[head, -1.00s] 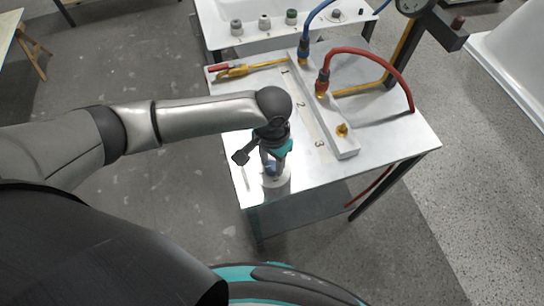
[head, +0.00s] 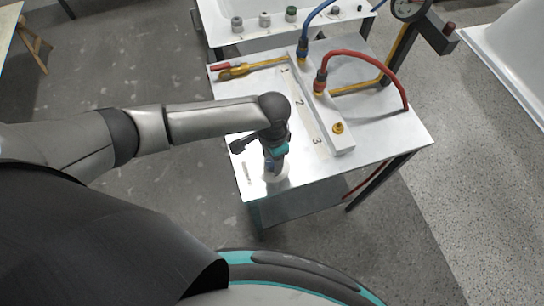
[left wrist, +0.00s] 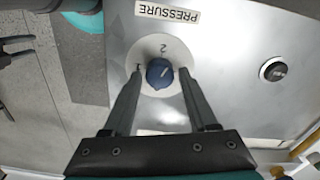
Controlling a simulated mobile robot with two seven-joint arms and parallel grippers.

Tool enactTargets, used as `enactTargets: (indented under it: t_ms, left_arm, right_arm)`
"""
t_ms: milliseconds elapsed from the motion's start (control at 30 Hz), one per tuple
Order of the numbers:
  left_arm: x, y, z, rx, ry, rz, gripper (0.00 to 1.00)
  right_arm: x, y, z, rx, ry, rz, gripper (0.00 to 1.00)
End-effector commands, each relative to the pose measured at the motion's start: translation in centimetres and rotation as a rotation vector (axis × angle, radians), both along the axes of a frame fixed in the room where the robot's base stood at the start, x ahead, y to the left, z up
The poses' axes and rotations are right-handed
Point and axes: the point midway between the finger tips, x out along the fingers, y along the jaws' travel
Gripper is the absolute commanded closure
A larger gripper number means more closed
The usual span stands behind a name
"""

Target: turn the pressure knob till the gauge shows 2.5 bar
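The blue pressure knob (left wrist: 160,73) sits on a round white dial plate (left wrist: 150,45) in the left wrist view. A 2 is printed above it, and a PRESSURE label (left wrist: 168,11) is beyond the plate. A pale mark on the knob seems to point up and right. My left gripper (left wrist: 161,75) is open, with one finger on each side of the knob and a gap showing at both. In the head view my left gripper (head: 272,168) hangs over the table's near left corner. The gauge (head: 408,8) is at the top edge, cut off; its reading is too small to tell. My right gripper is out of view.
A white bar with a blue hose (head: 304,45), a red hose (head: 365,57) and a brass fitting (head: 338,128) crosses the table (head: 385,135).

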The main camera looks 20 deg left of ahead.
Motion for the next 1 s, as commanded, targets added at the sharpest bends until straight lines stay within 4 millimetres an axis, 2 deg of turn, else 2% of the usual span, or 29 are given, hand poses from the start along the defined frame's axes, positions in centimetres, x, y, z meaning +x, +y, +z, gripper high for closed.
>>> enactTargets:
  t_ms: [33,100,133,467,667,1000]
  left_arm:
    - [0.0,0.0,0.0,0.0,0.0,0.0,0.35]
    - [0.0,0.0,0.0,0.0,0.0,0.0,0.27]
    - [0.0,0.0,0.0,0.0,0.0,0.001,0.26]
    - [0.0,0.0,0.6,-0.001,-0.001,0.002,0.26]
    - [0.0,0.0,3.9,-0.003,-0.002,0.0,0.26]
    - [0.0,0.0,11.8,-0.001,-0.001,0.0,0.26]
  right_arm:
    - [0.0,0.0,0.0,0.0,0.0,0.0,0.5]
    - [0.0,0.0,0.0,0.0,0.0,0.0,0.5]
    - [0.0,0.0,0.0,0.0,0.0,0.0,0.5]
    - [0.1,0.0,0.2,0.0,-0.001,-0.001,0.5]
    - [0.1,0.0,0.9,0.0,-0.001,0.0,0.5]
    - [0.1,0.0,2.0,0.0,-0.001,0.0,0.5]
